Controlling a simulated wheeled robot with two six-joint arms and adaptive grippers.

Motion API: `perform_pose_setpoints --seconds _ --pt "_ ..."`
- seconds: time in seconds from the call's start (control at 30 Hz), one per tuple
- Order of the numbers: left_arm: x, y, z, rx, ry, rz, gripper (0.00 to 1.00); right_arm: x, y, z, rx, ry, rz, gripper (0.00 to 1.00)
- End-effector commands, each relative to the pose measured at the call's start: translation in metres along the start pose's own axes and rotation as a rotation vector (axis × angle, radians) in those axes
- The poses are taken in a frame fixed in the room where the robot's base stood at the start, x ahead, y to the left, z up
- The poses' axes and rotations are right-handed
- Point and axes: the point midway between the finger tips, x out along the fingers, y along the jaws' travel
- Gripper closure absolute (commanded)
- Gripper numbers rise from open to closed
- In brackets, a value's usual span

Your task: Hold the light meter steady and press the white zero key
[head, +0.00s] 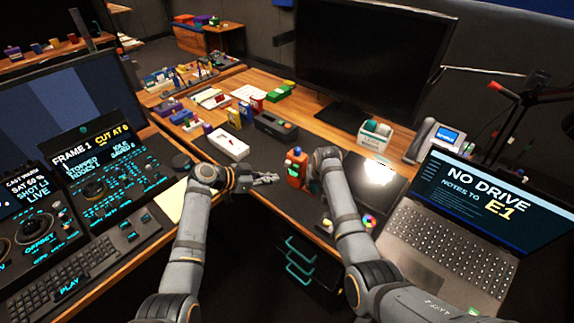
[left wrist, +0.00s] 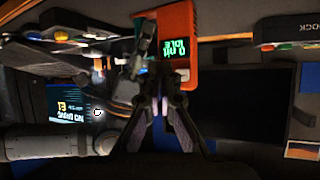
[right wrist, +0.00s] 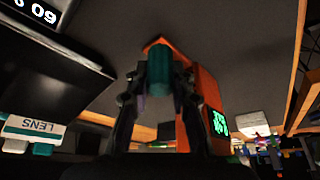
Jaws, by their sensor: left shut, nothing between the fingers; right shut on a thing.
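The light meter (head: 295,168) is an orange upright box with a lit green display, standing near the desk's front edge. My right gripper (right wrist: 160,85) is shut on it; a teal part shows between the fingers. The orange body (right wrist: 203,85) also shows in the right wrist view. My left gripper (head: 276,178) is shut and empty, just left of the meter. In the left wrist view, the left fingertips (left wrist: 160,75) are close to the meter's display face (left wrist: 180,47), which has green text.
A white tray (head: 229,146) and a dark box (head: 276,126) stand behind the meter. An open laptop (head: 440,230) is at the right, and a control console (head: 100,170) at the left. Bare dark mat (head: 262,156) lies between tray and meter.

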Motion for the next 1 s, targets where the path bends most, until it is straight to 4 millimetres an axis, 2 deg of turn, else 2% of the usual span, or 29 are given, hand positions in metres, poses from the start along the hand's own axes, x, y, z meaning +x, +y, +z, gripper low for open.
perform_pose_setpoints --seconds 0.2,0.4,1.0 --pt "0.022 -0.012 -0.013 0.0 0.001 0.0 1.0 0.0 0.0 0.0 0.0 0.001 0.0 1.0" --pt "0.032 -0.017 -0.018 0.0 0.001 0.001 1.0 0.0 0.0 0.0 0.0 0.001 0.0 1.0" --pt "0.033 -0.017 -0.018 0.001 0.0 0.001 1.0 0.0 0.0 0.0 0.0 0.0 0.0 1.0"
